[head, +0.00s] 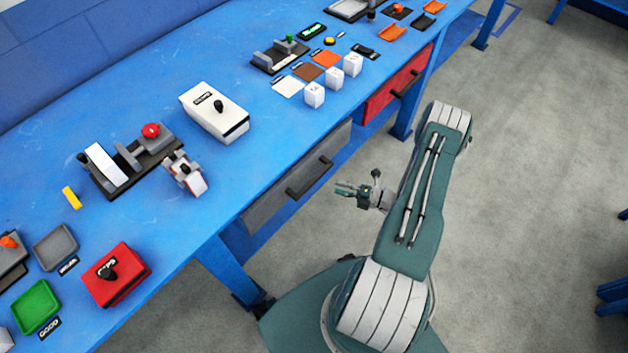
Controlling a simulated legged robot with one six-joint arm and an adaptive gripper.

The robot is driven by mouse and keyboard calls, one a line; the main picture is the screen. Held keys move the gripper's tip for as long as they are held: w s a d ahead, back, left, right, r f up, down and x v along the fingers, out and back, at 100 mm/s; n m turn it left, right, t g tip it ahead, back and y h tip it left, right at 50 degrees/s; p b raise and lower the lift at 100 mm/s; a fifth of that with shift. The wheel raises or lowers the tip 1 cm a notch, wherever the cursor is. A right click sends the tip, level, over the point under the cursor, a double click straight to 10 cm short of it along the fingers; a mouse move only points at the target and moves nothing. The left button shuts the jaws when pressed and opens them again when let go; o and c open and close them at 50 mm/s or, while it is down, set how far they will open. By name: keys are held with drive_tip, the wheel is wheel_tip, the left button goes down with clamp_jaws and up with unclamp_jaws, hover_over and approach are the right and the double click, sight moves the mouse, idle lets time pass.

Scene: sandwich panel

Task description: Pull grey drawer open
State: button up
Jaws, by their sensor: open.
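The grey drawer (268,203) sits under the front edge of the blue table, and its front looks closed or nearly flush. Its dark bar handle (309,176) stands out from the middle of the front. My gripper (346,189) is open and empty, a short way to the right of the handle. Its fingers point left toward the drawer front, and a gap shows between them and the handle.
A red drawer (395,84) with a dark handle is farther along the same table. A blue table leg (228,270) stands left of the grey drawer. The blue tabletop (240,165) holds a white box (214,113), a red box (116,274) and several small items.

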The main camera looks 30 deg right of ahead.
sight(314, 179)
drive_tip(key=x, duration=0.8)
drive_tip(key=shift+w+a, duration=0.2)
drive_tip(key=shift+a, duration=0.2)
clamp_jaws()
